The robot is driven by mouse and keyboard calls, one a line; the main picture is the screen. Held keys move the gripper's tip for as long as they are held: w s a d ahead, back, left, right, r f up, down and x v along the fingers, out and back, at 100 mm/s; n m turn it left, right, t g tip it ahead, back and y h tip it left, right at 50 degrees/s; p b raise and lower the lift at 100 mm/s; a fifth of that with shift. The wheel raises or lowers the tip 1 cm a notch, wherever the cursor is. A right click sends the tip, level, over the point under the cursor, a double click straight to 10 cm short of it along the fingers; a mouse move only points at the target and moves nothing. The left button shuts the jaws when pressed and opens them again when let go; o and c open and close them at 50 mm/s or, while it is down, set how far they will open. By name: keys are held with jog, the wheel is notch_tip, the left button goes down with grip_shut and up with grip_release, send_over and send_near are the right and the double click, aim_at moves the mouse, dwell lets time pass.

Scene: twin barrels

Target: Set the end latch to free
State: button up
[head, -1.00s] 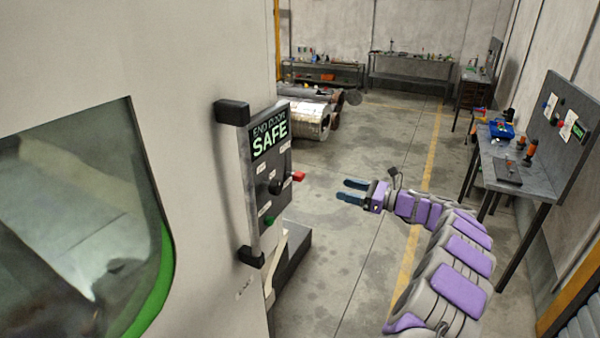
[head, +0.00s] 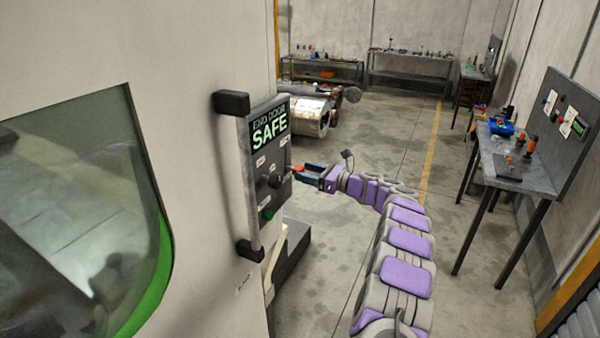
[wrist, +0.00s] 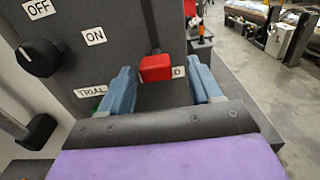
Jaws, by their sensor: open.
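A grey control panel (head: 256,190) is fixed to the side of the white machine, with a screen (head: 270,133) reading "END DOOR SAFE". A red handle (wrist: 155,68) sticks out from the panel in the wrist view; I take it for the end latch. A label beside it is partly hidden, with only a "D" showing. My gripper (head: 306,172) is at the panel's right edge in the head view. In the wrist view my gripper (wrist: 160,88) is open, one blue finger on each side of the red handle, with gaps on both sides.
A black knob (wrist: 38,58) sits near the labels "OFF" and "ON", and a green button (head: 267,215) is low on the panel. A workbench (head: 510,165) stands at the right.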

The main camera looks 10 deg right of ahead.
aim_at(303, 171)
jog(key=x, duration=0.2)
jog(key=shift+a+f, duration=0.1)
jog(key=shift+a, duration=0.3)
jog(key=shift+w+a, duration=0.25)
jog(key=shift+a, duration=0.2)
jog(key=shift+d, duration=0.1)
jog(key=shift+d, duration=0.1)
jog(key=shift+d, duration=0.15)
jog(key=c, duration=0.3)
jog(key=shift+s, duration=0.1)
grip_shut()
